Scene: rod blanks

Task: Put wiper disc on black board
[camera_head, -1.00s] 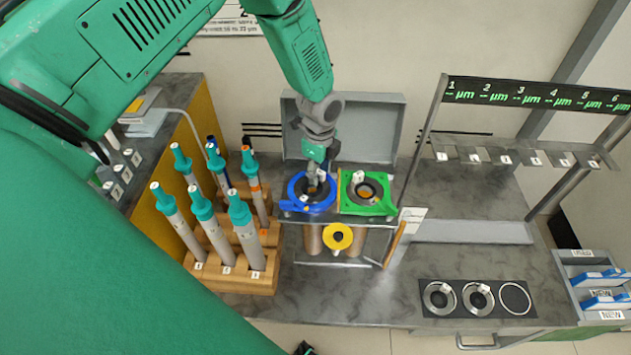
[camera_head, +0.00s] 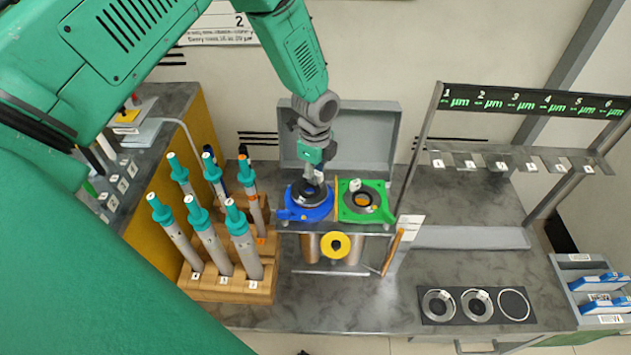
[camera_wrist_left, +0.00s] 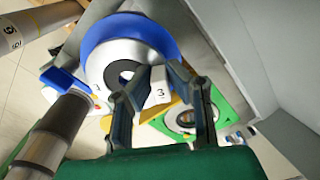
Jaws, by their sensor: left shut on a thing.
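My left gripper (camera_head: 316,178) is shut on a wiper disc (camera_head: 304,189) at the blue holder (camera_head: 309,212). In the left wrist view the fingers (camera_wrist_left: 159,78) close on the disc's white tab marked 3. The pale ring of the disc (camera_wrist_left: 112,54) has a dark hole and overlaps the blue holder (camera_wrist_left: 92,33). The gap beneath the disc is hard to judge. The black board (camera_head: 455,317) lies on the bench at front right. Two ringed discs (camera_head: 438,306) (camera_head: 477,306) sit on its left and middle circles; its right circle (camera_head: 514,304) is bare. My right gripper is out of view.
A green holder (camera_head: 346,212) with another disc (camera_head: 361,198) stands right of the blue one. Several tall cylinders (camera_head: 210,240) with teal caps stand on a wooden rack at left. A hook rack (camera_head: 509,160) stands at back right. Bench in front of it is clear.

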